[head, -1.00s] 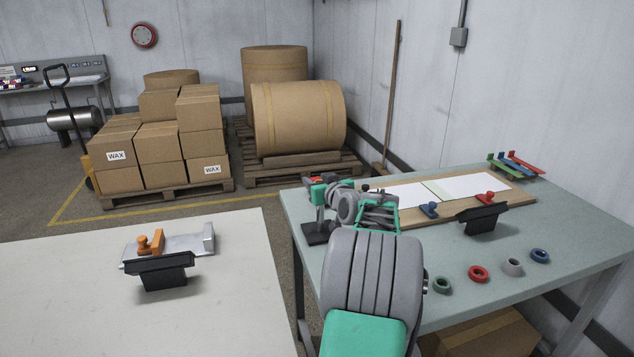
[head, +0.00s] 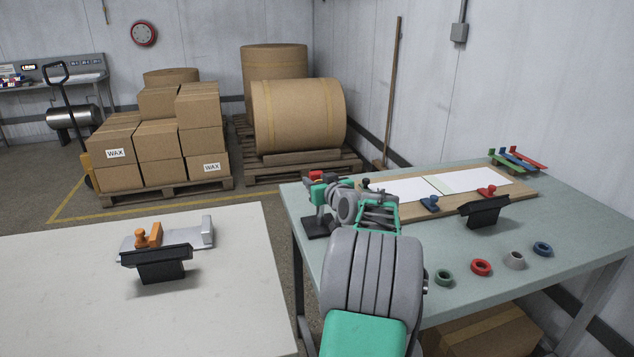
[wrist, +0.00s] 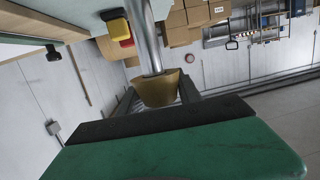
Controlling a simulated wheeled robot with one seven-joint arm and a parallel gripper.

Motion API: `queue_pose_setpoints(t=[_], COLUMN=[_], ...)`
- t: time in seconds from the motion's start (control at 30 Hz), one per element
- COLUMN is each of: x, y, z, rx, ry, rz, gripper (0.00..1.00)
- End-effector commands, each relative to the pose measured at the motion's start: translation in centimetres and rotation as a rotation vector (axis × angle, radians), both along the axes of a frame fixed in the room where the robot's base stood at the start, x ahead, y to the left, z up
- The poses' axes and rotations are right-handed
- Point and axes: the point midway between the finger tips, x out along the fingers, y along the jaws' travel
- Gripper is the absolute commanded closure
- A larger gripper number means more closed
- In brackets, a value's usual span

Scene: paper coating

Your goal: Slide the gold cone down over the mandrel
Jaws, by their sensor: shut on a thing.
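The gold cone (wrist: 157,91) is in the wrist view, wide end toward the table side. The silver mandrel (wrist: 144,42) runs from the top of that view to the cone's wide end. How far it reaches inside is hidden. My gripper (wrist: 156,104) is shut on the cone, with a dark-padded green finger filling the foreground. In the head view my gripper (head: 318,194) is small and partly covered by my arm, above a black base (head: 316,228) on the left end of the green table. The cone cannot be made out there.
On the green table (head: 590,235) lie a board with white sheets (head: 400,190), a black holder (head: 484,212) and several coloured rings (head: 481,267). A pale table (head: 60,300) at left carries an orange-handled tool (head: 150,236) and another black holder (head: 160,266).

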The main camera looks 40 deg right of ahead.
Motion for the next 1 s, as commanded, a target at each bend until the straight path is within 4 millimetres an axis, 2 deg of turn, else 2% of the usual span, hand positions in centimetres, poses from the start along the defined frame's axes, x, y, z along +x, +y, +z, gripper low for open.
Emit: queue_pose_setpoints(t=[0.2,0.23,0.5,0.8,0.87,1.0], x=[0.0,0.0,0.0,-0.3,-0.9,-3.5], y=[0.0,0.0,0.0,0.1,0.3,1.3], z=[-0.6,-0.5,-0.5,-0.4,-0.2,0.2], rx=[0.0,0.0,0.0,0.0,-0.001,-0.001], ry=[-0.001,-0.001,0.0,0.0,-0.001,-0.001], rz=[0.0,0.0,0.0,-0.001,-0.001,-0.003], gripper=[1.0,0.57,0.35,0.34,0.34,0.34])
